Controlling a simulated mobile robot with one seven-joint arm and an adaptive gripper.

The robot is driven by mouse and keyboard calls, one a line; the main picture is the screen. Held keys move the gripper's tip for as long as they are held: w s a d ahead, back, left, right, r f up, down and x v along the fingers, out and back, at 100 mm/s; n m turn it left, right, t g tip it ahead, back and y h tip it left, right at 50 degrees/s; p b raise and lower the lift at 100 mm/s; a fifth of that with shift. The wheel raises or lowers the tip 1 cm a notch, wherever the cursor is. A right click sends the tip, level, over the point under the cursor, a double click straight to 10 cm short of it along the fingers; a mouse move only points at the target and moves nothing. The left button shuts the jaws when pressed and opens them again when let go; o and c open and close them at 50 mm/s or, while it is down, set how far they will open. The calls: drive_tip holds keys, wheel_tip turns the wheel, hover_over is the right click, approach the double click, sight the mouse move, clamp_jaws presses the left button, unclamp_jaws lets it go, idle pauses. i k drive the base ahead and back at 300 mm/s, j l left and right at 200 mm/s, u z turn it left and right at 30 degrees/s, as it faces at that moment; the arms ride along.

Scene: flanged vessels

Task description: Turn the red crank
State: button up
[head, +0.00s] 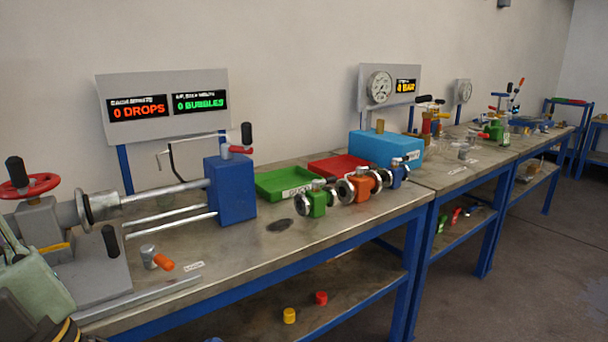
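A red crank arm (238,149) with an upright black handle sits on top of the blue block (231,192) at the right end of the long bench device. A red handwheel (35,184), also with an upright black knob, sits on the grey housing at the device's left end. I cannot tell from the picture alone which of the two is the red crank. Nothing touches either one.
A threaded rod (165,193) and two rails join the housing and block. Green (285,182) and red trays, flanged vessels (361,187) and a blue box (386,148) stand to the right. A display panel (168,105) stands behind. The floor at right is clear.

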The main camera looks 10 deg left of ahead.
sight(227, 150)
drive_tip(key=u, duration=2.55)
drive_tip(key=z, duration=1.85)
drive_tip(key=i+l+u, duration=0.2)
drive_tip(key=i+l, duration=0.15)
drive_tip(key=i+l+u, duration=0.15)
drive_tip(key=l, duration=0.4)
drive_tip(key=i, duration=0.1)
